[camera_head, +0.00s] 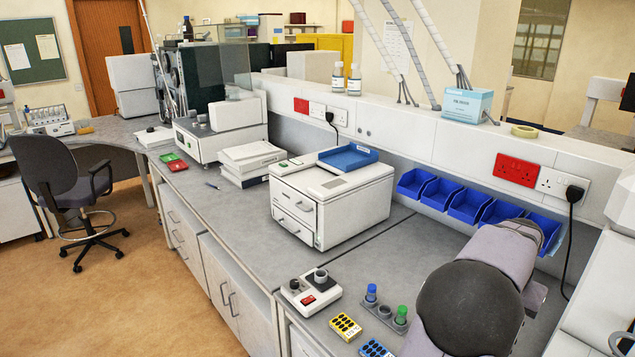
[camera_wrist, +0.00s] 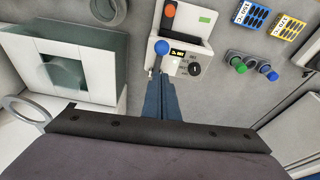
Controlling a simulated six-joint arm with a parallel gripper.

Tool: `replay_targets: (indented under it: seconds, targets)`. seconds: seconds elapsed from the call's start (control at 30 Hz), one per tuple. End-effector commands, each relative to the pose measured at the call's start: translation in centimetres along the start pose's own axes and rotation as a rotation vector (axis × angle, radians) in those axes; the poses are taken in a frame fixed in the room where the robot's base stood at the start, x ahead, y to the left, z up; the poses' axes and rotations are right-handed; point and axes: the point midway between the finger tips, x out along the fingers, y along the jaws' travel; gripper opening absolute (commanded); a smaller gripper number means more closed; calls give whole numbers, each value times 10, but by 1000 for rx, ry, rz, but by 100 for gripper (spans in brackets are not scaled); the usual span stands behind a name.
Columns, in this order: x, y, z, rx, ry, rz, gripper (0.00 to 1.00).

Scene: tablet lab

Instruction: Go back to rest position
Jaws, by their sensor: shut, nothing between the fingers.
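My gripper (camera_wrist: 161,84) shows in the wrist view as narrow blue-grey fingers, close together and with nothing between them. They point toward a small white device with a display (camera_wrist: 178,52). I cannot tell whether the fingertips touch anything. In the head view my grey arm with its dark round joint reaches in over the bench at the lower right, and the fingers do not show there.
A rack with a blue-capped and a green-capped vial (camera_head: 400,314) stands near my arm. Bare bench (camera_head: 240,230) lies farther left.

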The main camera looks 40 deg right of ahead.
Motion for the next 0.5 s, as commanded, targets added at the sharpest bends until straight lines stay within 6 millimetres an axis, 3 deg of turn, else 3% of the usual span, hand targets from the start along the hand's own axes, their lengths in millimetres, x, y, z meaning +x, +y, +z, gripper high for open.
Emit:
replay_targets:
  seconds: [0.13,0.3,0.5]
  targets:
    - [36,1,46,-35,-84,-2,0]
    - [59,1,107,-67,-173,-6,0]
    - [65,-42,188,-223,-258,-27,0]
